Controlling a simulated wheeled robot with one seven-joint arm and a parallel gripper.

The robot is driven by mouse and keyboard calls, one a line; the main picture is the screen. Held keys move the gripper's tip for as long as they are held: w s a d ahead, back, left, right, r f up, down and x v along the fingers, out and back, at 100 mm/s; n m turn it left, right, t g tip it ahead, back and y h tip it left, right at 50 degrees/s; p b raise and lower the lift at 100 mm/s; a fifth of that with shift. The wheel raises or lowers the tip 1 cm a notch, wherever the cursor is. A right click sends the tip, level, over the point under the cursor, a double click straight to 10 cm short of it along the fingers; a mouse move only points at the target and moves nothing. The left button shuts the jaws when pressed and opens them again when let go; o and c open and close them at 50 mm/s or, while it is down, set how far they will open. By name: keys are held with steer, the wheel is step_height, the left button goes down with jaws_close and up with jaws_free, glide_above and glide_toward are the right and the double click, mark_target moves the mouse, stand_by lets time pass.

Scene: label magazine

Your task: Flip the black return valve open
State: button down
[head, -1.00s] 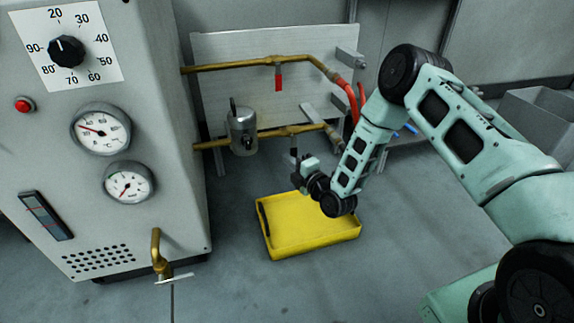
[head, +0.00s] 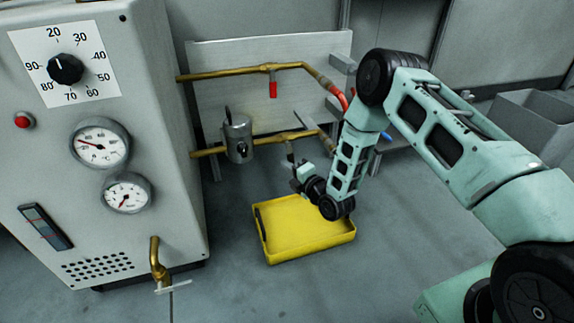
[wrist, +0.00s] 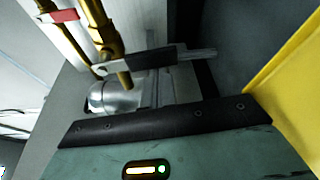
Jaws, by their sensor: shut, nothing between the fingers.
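The black return valve sits on the lower brass pipe (head: 210,151), with its black lever (head: 290,150) hanging down from it. In the wrist view the black lever (wrist: 145,60) lies crosswise to its brass pipe (wrist: 105,40). My gripper (head: 295,163) is shut and empty, right by the lower end of the lever in the head view. I cannot tell whether it touches the lever. Its fingertips are hard to make out in the wrist view.
A red-handled valve (head: 272,88) hangs from the upper pipe. A metal pot (head: 237,138) stands left of the lever. A yellow tray (head: 304,252) lies on the floor below my gripper. The grey machine cabinet (head: 150,110) fills the left side.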

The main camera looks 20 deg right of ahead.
steer(key=shift+d+r+n+g+h+p, duration=0.15)
steer(key=shift+d+r+n+p, duration=0.2)
steer(key=shift+d+p, duration=0.8)
steer(key=shift+d+r+n+g+h+p, duration=0.1)
steer(key=shift+d+r+n+p, duration=0.3)
steer(key=shift+p, duration=1.2)
steer(key=shift+d+r+n+g+h+p, duration=0.15)
steer(key=shift+d+n+p, duration=0.3)
steer(key=shift+d+p, duration=0.8)
steer(key=shift+a, duration=0.1)
steer(key=shift+f, duration=0.1)
